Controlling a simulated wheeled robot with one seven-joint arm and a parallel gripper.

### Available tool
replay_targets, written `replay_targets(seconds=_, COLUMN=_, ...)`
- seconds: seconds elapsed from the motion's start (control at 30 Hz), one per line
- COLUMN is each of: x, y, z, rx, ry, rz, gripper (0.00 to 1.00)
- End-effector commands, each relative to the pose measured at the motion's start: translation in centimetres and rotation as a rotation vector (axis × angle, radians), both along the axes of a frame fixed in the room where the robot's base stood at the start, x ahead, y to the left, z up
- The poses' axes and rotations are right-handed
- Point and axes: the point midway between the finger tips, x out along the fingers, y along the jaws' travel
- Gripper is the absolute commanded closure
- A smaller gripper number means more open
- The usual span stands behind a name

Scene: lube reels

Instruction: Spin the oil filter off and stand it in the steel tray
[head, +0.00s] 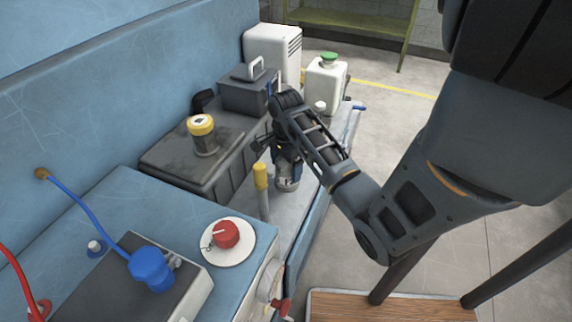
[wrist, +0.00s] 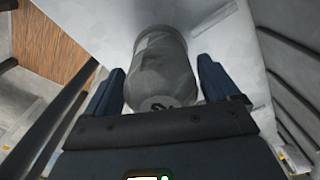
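A grey metal cylinder (head: 288,182), which looks like the oil filter, is upright on a pale grey metal surface (head: 300,215), possibly the steel tray. In the wrist view the cylinder (wrist: 165,70) lies between my two fingers, with a dark mark on its near end. My gripper (head: 287,155) is over it from above. In the wrist view my gripper (wrist: 160,85) has its fingers apart on either side of the cylinder, with a narrow gap showing at the left. The arm hides part of the cylinder in the head view.
A yellow-topped can (head: 202,135) stands on a dark box (head: 190,165) left of my gripper. A yellow-capped post (head: 261,180) rises close by. A grey case (head: 249,90) and white jug (head: 325,85) stand behind. A red knob (head: 226,234) is in front.

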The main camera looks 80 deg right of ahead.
Motion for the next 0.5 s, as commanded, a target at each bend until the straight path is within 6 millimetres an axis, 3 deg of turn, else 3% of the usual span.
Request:
replay_targets(seconds=0.07, x=0.01, y=-0.01, z=0.02, rx=0.0, ry=0.0, rz=0.0, gripper=0.19)
replay_targets(seconds=0.5, x=-0.01, y=-0.02, z=0.03, rx=-0.001, ry=-0.001, rz=0.0, gripper=0.61)
